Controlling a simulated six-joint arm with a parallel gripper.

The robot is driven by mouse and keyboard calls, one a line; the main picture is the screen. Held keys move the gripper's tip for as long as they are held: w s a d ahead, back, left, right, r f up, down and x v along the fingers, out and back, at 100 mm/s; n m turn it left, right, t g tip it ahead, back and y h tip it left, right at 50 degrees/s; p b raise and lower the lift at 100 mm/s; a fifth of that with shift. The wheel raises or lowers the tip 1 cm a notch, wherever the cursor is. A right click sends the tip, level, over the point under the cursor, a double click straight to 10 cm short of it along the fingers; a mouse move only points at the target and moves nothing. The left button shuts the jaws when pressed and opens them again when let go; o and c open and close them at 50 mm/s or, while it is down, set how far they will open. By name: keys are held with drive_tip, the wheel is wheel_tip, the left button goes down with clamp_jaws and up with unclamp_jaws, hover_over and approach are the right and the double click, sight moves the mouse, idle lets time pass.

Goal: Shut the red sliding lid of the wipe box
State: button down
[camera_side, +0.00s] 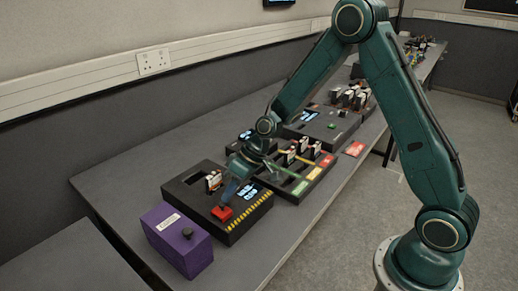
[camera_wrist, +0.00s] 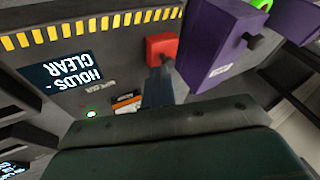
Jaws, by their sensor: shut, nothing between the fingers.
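The black box (camera_side: 190,183) with a yellow-black striped edge sits near the front of the table. A small red block (camera_side: 222,212), seemingly the red lid or its grip, is on its top, near the edge facing the purple box. In the wrist view the red block (camera_wrist: 161,48) stands just beyond my fingertips. My gripper (camera_side: 228,203) is shut and empty, pointing down right at the red block. In the wrist view the gripper (camera_wrist: 158,82) partly covers the box top. I cannot tell whether it touches the block, or how far the lid is open.
A purple box (camera_side: 176,240) with a black knob stands close beside the black box. A display (camera_wrist: 62,72) reads "HOLDS - CLEAR". A white-and-orange item (camera_side: 213,181) stands in the box. A panel with coloured strips (camera_side: 300,185) lies behind. The table's near left is clear.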

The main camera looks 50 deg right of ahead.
drive_tip(key=shift+a, duration=0.15)
drive_tip(key=shift+w+d+r, duration=0.15)
drive_tip(key=shift+d+r, duration=0.05)
drive_tip(key=shift+d, duration=0.45)
drive_tip(key=d, duration=0.1)
drive_tip(key=d+r, duration=0.1)
drive_tip(key=d, duration=0.1)
drive_tip(key=shift+w+d+r, duration=0.1)
drive_tip(key=shift+w, duration=0.05)
drive_tip(key=v, duration=0.9)
drive_tip(key=shift+s, duration=0.2)
drive_tip(key=shift+d+r, duration=0.1)
drive_tip(key=shift+r, duration=0.1)
drive_tip(key=s+a+r+h, duration=0.3)
drive_tip(key=s+r, duration=0.7)
drive_tip(key=s, duration=0.2)
drive_tip(key=s+r+m+t+h, duration=0.2)
drive_tip(key=s, duration=1.1)
drive_tip(key=shift+s+d+m, duration=0.3)
drive_tip(key=shift+d+m, duration=0.1)
drive_tip(key=shift+d, duration=0.1)
